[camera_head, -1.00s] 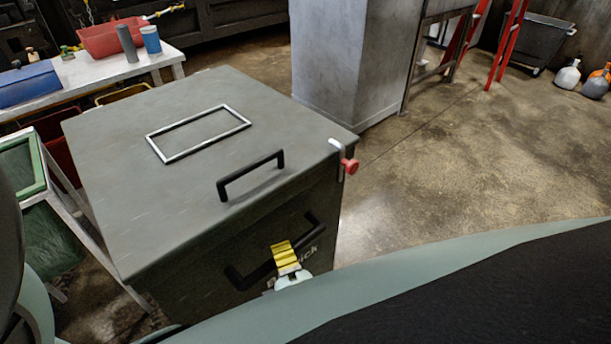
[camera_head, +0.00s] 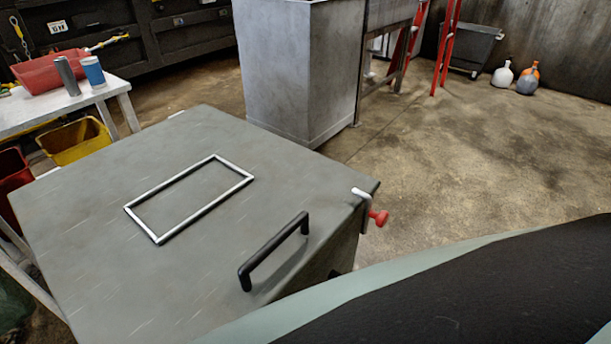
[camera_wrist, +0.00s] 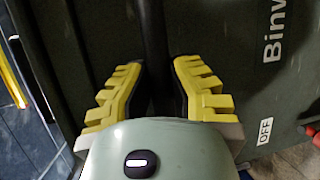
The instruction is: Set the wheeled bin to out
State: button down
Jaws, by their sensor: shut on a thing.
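The wheeled bin (camera_head: 120,250) is a large grey-green box with a flat lid, filling the lower left of the head view. Its lid has a metal frame and a black handle (camera_head: 272,252); a red knob (camera_head: 378,217) is at its right edge. Its wheels are out of view. In the wrist view, the bin's dark front (camera_wrist: 230,45) carries white lettering and an "OFF" label. My gripper (camera_wrist: 156,88) has its yellow fingers on both sides of a dark bar handle (camera_wrist: 152,35) on that front. My arm hides this grip in the head view.
A grey metal cabinet (camera_head: 300,70) stands behind the bin, with a visible floor gap between. A white table (camera_head: 30,112) and a yellow tub (camera_head: 75,142) are at left. A red ladder (camera_head: 445,50) and several jugs stand at the back. Open floor (camera_head: 470,160) lies to the right.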

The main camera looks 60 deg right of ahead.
jog(key=shift+s+f, duration=0.1)
jog(key=shift+s, duration=0.15)
jog(key=c, duration=1)
grip_release()
jog(key=shift+s+d, duration=0.1)
jog(key=shift+s, duration=0.05)
jog(key=shift+o, duration=0.8)
jog(key=v, duration=0.7)
jog(key=shift+a, duration=0.25)
jog(key=shift+s, duration=0.15)
